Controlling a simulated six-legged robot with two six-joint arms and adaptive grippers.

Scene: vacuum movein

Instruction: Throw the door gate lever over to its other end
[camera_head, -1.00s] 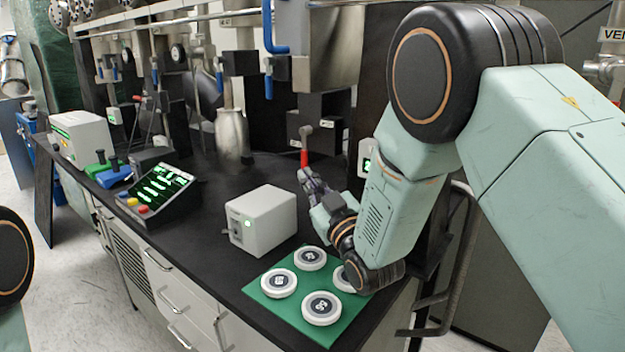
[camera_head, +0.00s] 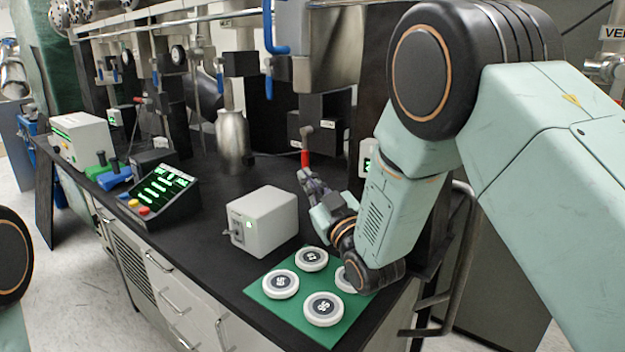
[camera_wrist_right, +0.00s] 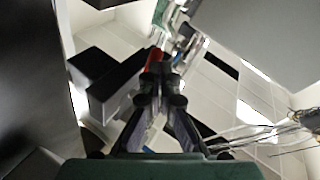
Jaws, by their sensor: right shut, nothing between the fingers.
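The lever has a red handle (camera_head: 305,158) that hangs down from a grey pivot (camera_head: 306,131) on the black gate box (camera_head: 318,108) under a steel housing. My right gripper (camera_head: 303,175) is shut and empty, with its fingertips at the lower end of the red handle. In the right wrist view the shut fingertips (camera_wrist_right: 160,68) overlap the red handle (camera_wrist_right: 156,55) just beyond them; I cannot tell whether they touch. My left gripper is not in view; only a part of my left arm shows at the left edge.
A white box (camera_head: 262,222) stands on the black bench. A green mat (camera_head: 262,297) with several round white weights lies beside my right forearm. A console (camera_head: 160,193) with green displays stands further left. A metal rail (camera_head: 462,260) is right of the bench.

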